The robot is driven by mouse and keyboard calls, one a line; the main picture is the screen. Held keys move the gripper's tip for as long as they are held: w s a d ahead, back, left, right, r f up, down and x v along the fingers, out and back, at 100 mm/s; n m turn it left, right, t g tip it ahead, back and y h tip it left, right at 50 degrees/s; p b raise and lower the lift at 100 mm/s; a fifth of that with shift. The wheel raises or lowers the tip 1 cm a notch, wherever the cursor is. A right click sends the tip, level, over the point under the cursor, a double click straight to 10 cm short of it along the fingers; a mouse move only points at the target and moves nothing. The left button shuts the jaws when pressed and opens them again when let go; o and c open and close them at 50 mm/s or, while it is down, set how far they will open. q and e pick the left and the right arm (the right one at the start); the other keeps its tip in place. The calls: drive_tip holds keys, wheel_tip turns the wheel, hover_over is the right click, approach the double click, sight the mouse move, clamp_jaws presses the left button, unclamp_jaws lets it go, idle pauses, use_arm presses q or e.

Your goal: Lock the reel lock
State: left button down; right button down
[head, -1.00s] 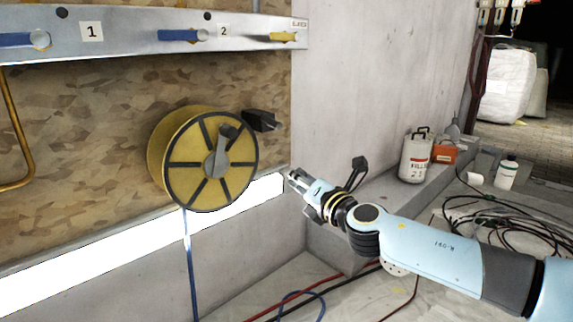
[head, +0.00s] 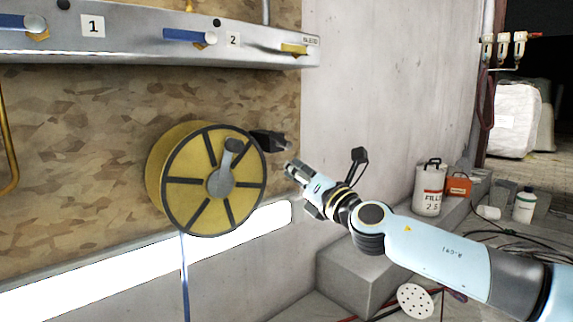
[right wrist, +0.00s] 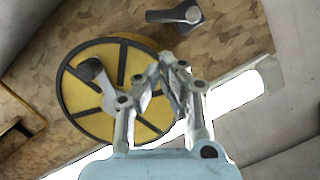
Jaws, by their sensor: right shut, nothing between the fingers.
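The yellow reel (head: 184,200) with black spokes is mounted on the patterned board, its grey crank (head: 222,181) pointing up. A dark lever, which I take as the reel lock (head: 266,140), juts from the board at the reel's upper right. In the right wrist view the lever (right wrist: 180,15) lies roughly level, its round hub at the right end. My right gripper (head: 289,168) is just below and right of the lever, apart from it, shut and empty. Its fingertips (right wrist: 165,65) show before the reel's right edge in the wrist view. My left gripper is out of view.
A metal rail (head: 130,50) with blue and yellow valve handles runs above the reel. A bright strip (head: 130,265) lies below it. A concrete ledge (head: 365,275), a white canister (head: 429,190) and cables are at the right. Bare wall stands right of the lever.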

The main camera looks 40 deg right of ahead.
sight(276, 140)
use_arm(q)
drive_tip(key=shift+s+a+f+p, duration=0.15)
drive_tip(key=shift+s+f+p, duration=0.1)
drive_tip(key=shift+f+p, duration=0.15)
use_arm(e)
drive_tip(key=x, duration=0.8)
drive_tip(key=shift+w, duration=0.3)
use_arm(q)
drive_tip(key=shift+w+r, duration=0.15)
use_arm(e)
drive_tip(key=shift+r, duration=0.1)
